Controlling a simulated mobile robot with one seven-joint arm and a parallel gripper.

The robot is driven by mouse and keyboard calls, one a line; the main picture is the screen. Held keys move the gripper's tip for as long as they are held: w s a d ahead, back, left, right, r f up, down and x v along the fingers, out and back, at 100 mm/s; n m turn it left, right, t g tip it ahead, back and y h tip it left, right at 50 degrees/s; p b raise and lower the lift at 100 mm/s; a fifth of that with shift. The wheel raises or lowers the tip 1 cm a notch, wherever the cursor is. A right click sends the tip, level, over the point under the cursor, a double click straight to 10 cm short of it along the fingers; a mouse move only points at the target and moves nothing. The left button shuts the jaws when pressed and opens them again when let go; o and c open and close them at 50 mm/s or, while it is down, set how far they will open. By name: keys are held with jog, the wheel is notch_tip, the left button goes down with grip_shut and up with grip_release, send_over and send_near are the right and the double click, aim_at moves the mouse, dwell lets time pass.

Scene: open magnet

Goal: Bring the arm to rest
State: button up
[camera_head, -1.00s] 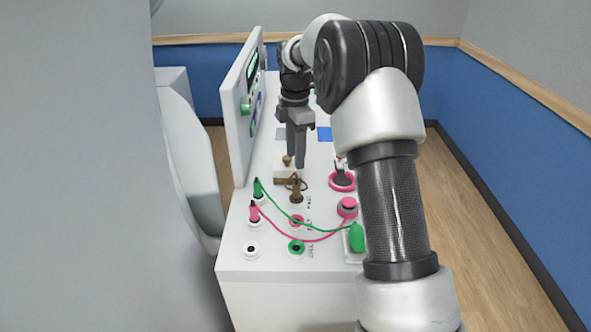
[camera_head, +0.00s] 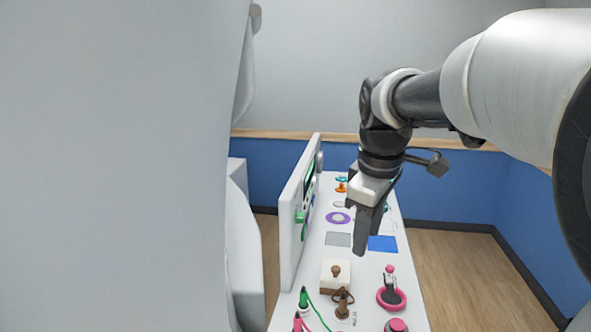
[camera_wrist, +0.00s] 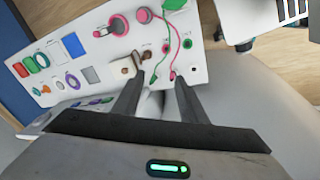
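My gripper (camera_head: 362,246) hangs above the white console (camera_head: 415,315), pointing down and slightly tilted. In the head view its fingers overlap. In the wrist view its two fingers (camera_wrist: 156,90) stand apart with nothing held between them. My arm reaches in from the right edge of the head view, its upper part large and close. The gripper appears above the area of a grey square (camera_head: 338,239) and a blue square (camera_head: 383,243); its exact height is hard to tell.
An upright panel (camera_head: 293,230) lines the console's left side, beside a large white machine body (camera_head: 110,170). A wooden block with a knob (camera_head: 335,278), a pink ring with a dark clasp (camera_head: 391,294) and a brown plug (camera_head: 343,305) stand nearby. Open floor (camera_head: 460,275) lies right.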

jog(key=s+m+t+p, duration=0.2)
jog(key=s+m, duration=0.8)
jog(key=s, duration=0.9)
jog(key=shift+d+m+t+p, duration=0.15)
jog(key=shift+m+t+p, duration=0.2)
jog(key=shift+p, duration=0.5)
jog(key=shift+s+r, duration=0.1)
